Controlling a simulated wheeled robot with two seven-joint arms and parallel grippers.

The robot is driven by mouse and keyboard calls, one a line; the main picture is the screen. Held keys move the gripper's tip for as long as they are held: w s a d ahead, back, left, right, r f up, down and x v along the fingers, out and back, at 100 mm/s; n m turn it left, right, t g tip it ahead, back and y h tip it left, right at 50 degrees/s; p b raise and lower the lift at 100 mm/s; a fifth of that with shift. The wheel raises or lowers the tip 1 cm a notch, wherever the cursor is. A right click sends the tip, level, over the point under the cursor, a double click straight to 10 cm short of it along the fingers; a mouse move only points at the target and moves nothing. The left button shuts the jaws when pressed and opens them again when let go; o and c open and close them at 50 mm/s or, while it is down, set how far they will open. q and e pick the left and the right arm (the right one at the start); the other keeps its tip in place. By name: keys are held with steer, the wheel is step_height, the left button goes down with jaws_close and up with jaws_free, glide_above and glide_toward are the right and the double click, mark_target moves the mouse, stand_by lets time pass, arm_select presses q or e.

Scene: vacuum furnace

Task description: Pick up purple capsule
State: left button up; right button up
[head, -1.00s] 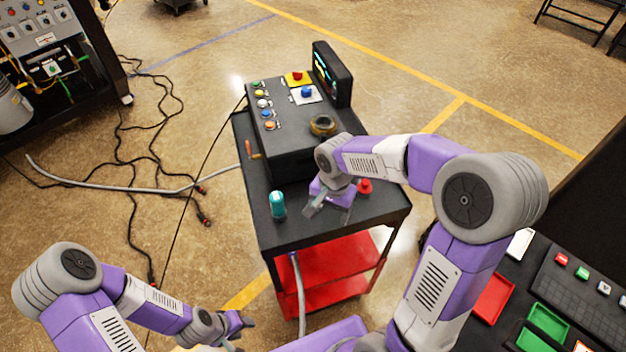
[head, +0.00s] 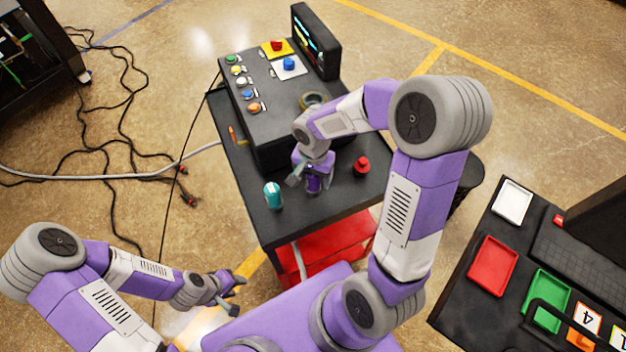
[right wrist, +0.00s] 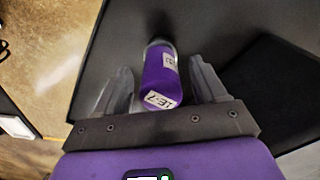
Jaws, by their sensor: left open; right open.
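The purple capsule (right wrist: 163,78) stands on the black cart top, with a dark cap and white labels, one reading "IE-7". In the right wrist view it is between the two fingers of my open right gripper (right wrist: 160,74), with a visible gap on each side. In the head view the capsule (head: 314,184) shows only partly, under my right gripper (head: 304,177). My left gripper (head: 230,292) is open and empty, low and left of the cart.
A teal capsule (head: 273,195) stands left of my right gripper, and a red button-like piece (head: 362,167) stands to its right. A black control box (head: 270,110) with colored buttons is behind. A table with trays (head: 493,267) is at right.

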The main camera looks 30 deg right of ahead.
steer(key=shift+f, duration=0.4)
steer(key=shift+c, duration=0.3)
jaws_close()
steer(key=shift+w+r, duration=0.1)
step_height(320, 180, up, 10)
